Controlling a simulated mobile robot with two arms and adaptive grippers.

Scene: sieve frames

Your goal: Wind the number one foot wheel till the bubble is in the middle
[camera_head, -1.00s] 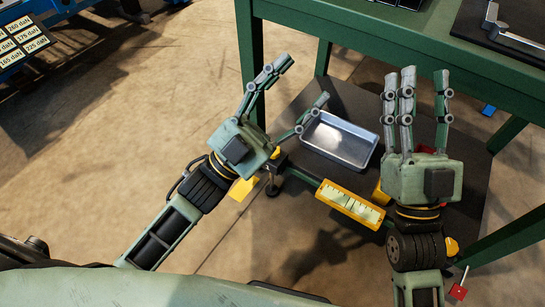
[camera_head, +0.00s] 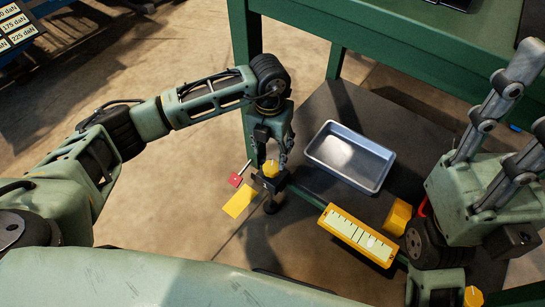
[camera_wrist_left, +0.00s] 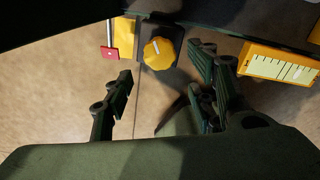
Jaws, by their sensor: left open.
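A yellow foot wheel (camera_head: 271,170) with a pale mark on top sits at the table's lower corner; it also shows in the left wrist view (camera_wrist_left: 160,53). I cannot read a number on it. The spirit level (camera_head: 345,226) is a yellow frame with a pale green scale, right of that wheel. A lighter spot, perhaps the bubble, lies right of its middle. My left gripper (camera_head: 274,152) is open, pointing down at the wheel, its fingers spread to either side and apparently clear of it. My right gripper (camera_head: 516,100) is open and empty at the right.
A metal tray (camera_head: 317,161) lies on the dark lower shelf (camera_head: 418,142). A red tag (camera_head: 236,180) and yellow plate (camera_head: 240,202) are beside the wheel. Another yellow wheel (camera_head: 473,297) is at the lower right. Green table legs (camera_head: 245,100) stand close to my left arm.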

